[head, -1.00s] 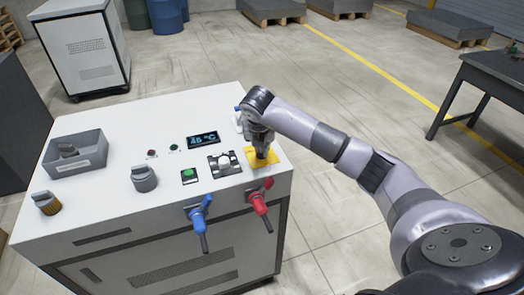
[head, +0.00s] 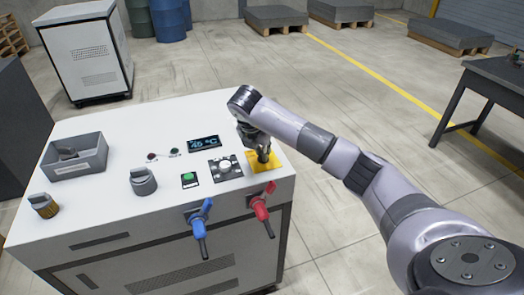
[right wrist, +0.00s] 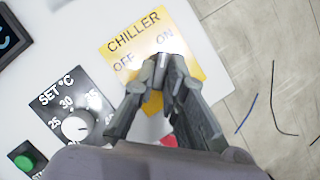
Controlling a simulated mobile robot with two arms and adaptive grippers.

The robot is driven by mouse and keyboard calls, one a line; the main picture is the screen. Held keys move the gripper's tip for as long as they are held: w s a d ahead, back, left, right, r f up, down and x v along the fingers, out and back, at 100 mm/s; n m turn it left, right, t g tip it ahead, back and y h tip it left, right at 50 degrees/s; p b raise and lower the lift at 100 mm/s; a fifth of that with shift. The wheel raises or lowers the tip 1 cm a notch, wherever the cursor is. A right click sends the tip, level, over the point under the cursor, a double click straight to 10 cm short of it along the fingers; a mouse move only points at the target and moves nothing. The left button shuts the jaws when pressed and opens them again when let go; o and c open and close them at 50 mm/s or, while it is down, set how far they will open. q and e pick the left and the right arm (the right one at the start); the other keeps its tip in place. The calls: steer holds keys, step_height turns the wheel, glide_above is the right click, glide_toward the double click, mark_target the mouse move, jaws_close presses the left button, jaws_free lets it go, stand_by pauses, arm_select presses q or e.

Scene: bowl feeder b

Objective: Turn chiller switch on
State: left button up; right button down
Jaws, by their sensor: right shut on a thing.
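The yellow chiller plate (head: 253,165) is at the right side of the white machine's top. In the right wrist view the plate (right wrist: 187,48) reads CHILLER, with OFF on the left and ON on the right. My right gripper (head: 264,158) is over the plate. In the right wrist view its fingers (right wrist: 164,66) are closed together just below the words, on the chiller switch. The fingers hide most of the switch, so I cannot tell its exact position. My left gripper is not in view.
A SET °C dial (right wrist: 77,129) and a green button (head: 189,178) are left of the plate. A display (head: 204,144) reads about 45 °C. Blue (head: 201,221) and red (head: 262,206) valve handles stick out in front. A grey tray (head: 76,157) sits at the left.

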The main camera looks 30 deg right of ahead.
steer(key=c, duration=1.6)
jaws_free()
steer(key=shift+c, duration=0.2)
steer(key=v, duration=1.2)
